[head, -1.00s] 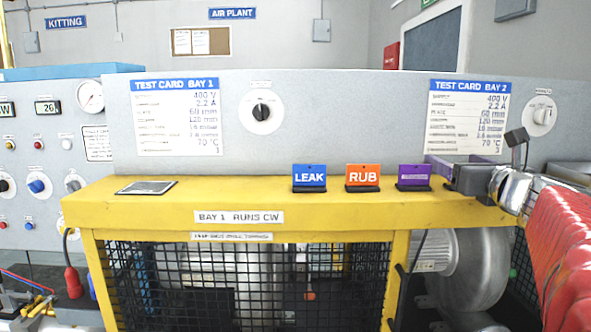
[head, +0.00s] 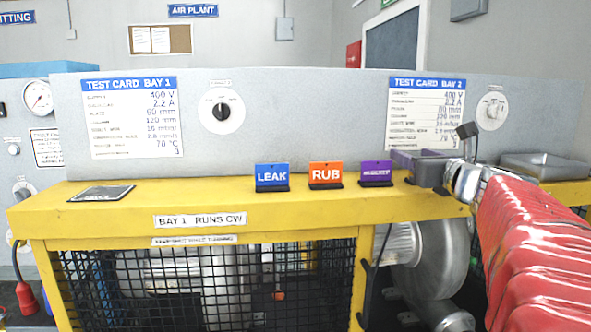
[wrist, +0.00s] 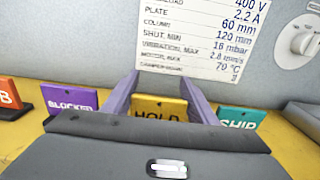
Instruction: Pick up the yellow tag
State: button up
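The yellow tag (wrist: 160,108), marked HOLD, stands on the yellow bench top in the wrist view. My gripper (wrist: 159,86) is open, with one purple finger on each side of the tag. A narrow gap seems to show beside the tag; I cannot tell whether either finger touches it. The tag's lower part is hidden behind the gripper's dark body. In the head view my gripper (head: 424,156) is low over the bench top, right of the purple tag, and it hides the yellow tag.
A purple BLOCKED tag (wrist: 69,100) stands left of the gripper and a teal SHIP tag (wrist: 242,119) right. Orange RUB (head: 325,173) and blue LEAK (head: 272,175) tags stand farther left. A grey panel (head: 330,120) rises behind. A metal tray (head: 545,172) lies at right.

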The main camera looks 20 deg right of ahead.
jog(key=c, duration=0.6)
jog(key=shift+o, duration=0.2)
notch_tip(320, 180, up, 10)
dwell(0.3)
dwell(0.4)
